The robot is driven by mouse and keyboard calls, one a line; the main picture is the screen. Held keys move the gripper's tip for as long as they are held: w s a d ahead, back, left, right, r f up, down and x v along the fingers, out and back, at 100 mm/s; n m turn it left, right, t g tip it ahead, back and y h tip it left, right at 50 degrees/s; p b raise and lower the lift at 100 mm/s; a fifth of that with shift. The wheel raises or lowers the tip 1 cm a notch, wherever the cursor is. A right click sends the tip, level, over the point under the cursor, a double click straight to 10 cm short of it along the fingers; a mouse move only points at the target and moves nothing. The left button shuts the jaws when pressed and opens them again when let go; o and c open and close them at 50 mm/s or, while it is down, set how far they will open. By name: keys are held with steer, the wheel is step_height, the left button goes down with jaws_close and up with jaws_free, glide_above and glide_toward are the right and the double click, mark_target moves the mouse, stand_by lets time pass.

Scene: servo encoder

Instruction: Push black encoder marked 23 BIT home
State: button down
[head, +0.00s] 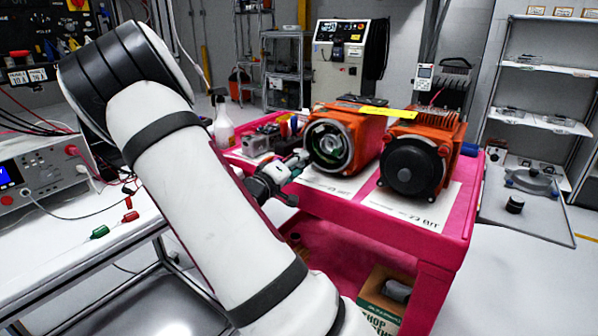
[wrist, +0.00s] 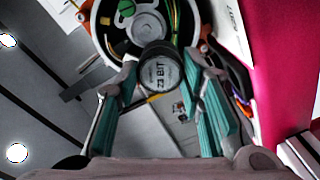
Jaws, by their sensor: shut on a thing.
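The black encoder (wrist: 161,76), a small cylinder with "23 BIT" on its grey end, sits between my gripper's teal-padded fingers (wrist: 160,88) in the wrist view. My gripper is shut on it. An orange motor (head: 372,130) with an open round end lies on the pink cart; the wrist view shows this opening (wrist: 90,25) with wires and a green part inside. The encoder overlaps the lower edge of the opening in that view; I cannot tell whether they touch. In the head view my gripper (head: 292,172) is just left of the opening, and the encoder is not clear.
A second orange motor (head: 418,160) with a black closed end stands to the right. White sheets lie under both motors on the pink cart (head: 455,225). Small parts and a spray bottle (head: 223,124) are behind my gripper. A bench with an instrument (head: 45,172) is at left.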

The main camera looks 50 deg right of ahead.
mark_target(305, 161)
steer(key=shift+s+d+r+m+g+h, duration=0.3)
steer(key=shift+s+r, duration=0.1)
steer(key=shift+s, duration=0.3)
steer(key=shift+w+d+b, duration=0.15)
steer(key=shift+d+b, duration=0.75)
steer(key=shift+d, duration=0.8)
steer(key=shift+w+d+b, duration=0.1)
steer(key=shift+d+b, duration=0.8)
steer(key=shift+d, duration=0.75)
steer(key=shift+r+p, duration=0.1)
steer(key=shift+p, duration=0.25)
steer(key=shift+w+d, duration=0.1)
steer(key=shift+d, duration=1.4)
steer(key=c, duration=1)
jaws_free()
steer(key=shift+c, duration=0.4)
steer(key=shift+s+a+p, duration=0.15)
steer(key=shift+a+p, duration=0.7)
steer(key=shift+a, duration=1.05)
steer(key=shift+s+a+p, duration=0.15)
steer(key=shift+a+p, duration=0.7)
steer(key=shift+a, duration=1)
